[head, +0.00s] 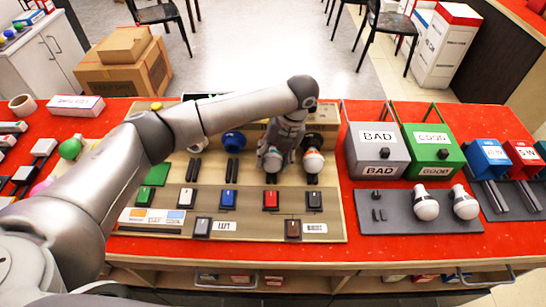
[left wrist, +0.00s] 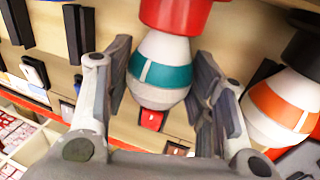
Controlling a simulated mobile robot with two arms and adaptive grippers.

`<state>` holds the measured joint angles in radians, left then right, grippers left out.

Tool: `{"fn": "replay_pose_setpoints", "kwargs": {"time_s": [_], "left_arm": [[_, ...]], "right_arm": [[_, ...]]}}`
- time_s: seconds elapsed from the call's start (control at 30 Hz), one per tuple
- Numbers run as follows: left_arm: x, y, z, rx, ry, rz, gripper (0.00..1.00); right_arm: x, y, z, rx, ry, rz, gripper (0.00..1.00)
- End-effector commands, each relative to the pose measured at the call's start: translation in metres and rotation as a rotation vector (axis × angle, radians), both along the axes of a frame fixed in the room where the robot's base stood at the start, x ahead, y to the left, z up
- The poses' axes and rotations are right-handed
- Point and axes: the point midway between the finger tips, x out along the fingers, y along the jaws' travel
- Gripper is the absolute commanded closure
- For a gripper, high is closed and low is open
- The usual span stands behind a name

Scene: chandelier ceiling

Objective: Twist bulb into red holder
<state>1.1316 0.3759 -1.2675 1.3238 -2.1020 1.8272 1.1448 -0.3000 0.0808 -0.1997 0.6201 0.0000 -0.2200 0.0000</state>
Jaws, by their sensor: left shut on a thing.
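A white bulb with a teal band (left wrist: 165,65) hangs neck-up at the red holder (left wrist: 176,14) in the left wrist view. Its neck meets the holder's lower edge; how deep it sits cannot be told. My left gripper (head: 271,160) is shut on this bulb, with one finger on each side of it; the fingers also show in the left wrist view (left wrist: 164,72). In the head view my arm and gripper cover the red holder. A second white bulb with an orange band (left wrist: 277,108) is in a black holder (left wrist: 308,45) just to the right. My right gripper is not in view.
A blue holder (head: 233,140) is left of my gripper. Several switches, including a red one (head: 270,199), line the board below. To the right stand a grey BAD box (head: 377,153) and green GOOD box (head: 433,151), with two bulbs on a grey tray (head: 391,226).

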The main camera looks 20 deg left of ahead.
Motion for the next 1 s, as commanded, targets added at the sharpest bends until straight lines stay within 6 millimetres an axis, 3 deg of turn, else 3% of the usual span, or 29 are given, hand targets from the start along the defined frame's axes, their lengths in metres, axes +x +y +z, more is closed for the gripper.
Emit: {"fn": "replay_pose_setpoints", "kwargs": {"time_s": [1.0], "left_arm": [[0.0007,-0.0019,-0.0013,0.118,0.034,-0.001,0.71]], "right_arm": [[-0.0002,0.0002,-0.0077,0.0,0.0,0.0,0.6]]}}
